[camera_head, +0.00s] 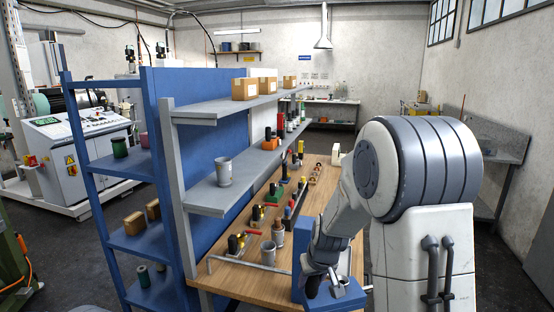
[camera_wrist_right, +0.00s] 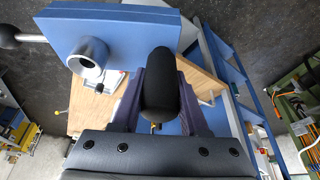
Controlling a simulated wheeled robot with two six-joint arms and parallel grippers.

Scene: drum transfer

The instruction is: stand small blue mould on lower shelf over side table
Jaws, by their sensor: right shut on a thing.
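My right gripper (camera_head: 325,287) is low over the front right of the wooden side table. In the right wrist view its fingers (camera_wrist_right: 158,105) are shut on a black rounded thing (camera_wrist_right: 159,82). I cannot tell whether this is part of the small blue mould. A blue block (camera_head: 347,297) stands beside the gripper; its slab with a round socket (camera_wrist_right: 125,32) is just beyond the fingers. My left gripper is out of view.
The upper shelf (camera_head: 215,108) carries cardboard boxes (camera_head: 245,89). The wooden table (camera_head: 318,207) holds several small black-topped coloured pieces and a grey cup (camera_head: 268,253). A blue rack (camera_head: 152,200) stands left. The lower shelf is bare around the mug.

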